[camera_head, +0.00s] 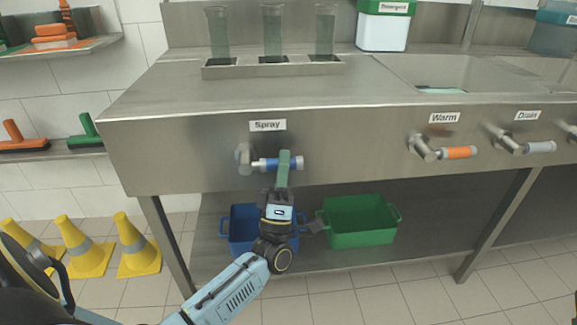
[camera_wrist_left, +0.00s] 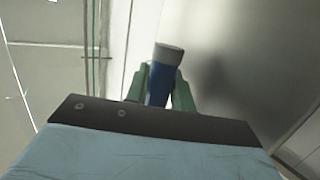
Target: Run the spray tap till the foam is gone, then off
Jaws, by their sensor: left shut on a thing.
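The spray tap's blue lever handle (camera_head: 266,163) sticks out sideways from the front panel, below the label "Spray" (camera_head: 267,125). My left gripper (camera_head: 284,162) is shut on the blue handle near its grey tip. In the left wrist view the blue handle (camera_wrist_left: 158,85) sits between the green fingers of the left gripper (camera_wrist_left: 160,92). Three clear glasses (camera_head: 272,32) stand in a metal rack (camera_head: 330,68) on the counter. I cannot make out foam or running water. My right gripper is not in view.
The orange-handled Warm tap (camera_head: 458,153) and grey-handled Drain tap (camera_head: 540,147) are to the right. A blue crate (camera_head: 240,238) and a green crate (camera_head: 360,225) sit on the lower shelf. Yellow cones (camera_head: 136,245) stand at the left.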

